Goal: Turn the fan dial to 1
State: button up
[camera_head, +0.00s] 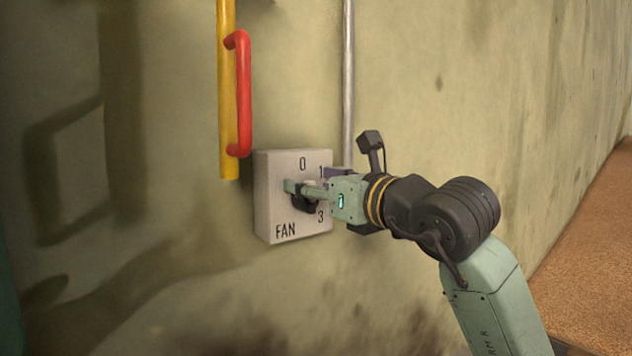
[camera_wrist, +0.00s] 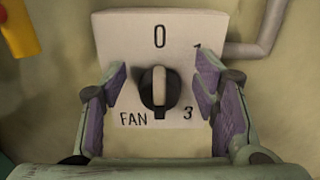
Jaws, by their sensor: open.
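The fan switch box (camera_head: 277,170) is a pale square plate on the wall, marked 0 at the top, 1 and 3 on the right, and FAN at lower left. In the wrist view the fan dial (camera_wrist: 159,92) is a dark round knob with a pale grip bar, which stands upright towards the 0. In the head view my gripper (camera_head: 300,190) covers most of the dial. My gripper (camera_wrist: 160,88) is open, with its purple-padded fingers on either side of the dial and a gap on each side.
A yellow pole (camera_head: 228,100) with a red handle (camera_head: 243,95) is on the wall above left of the box. A grey pipe (camera_head: 348,80) runs down the wall at the right of the box. The wall to the right is bare.

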jog(key=shift+c, duration=0.6)
jog(key=shift+f, duration=0.1)
grip_shut()
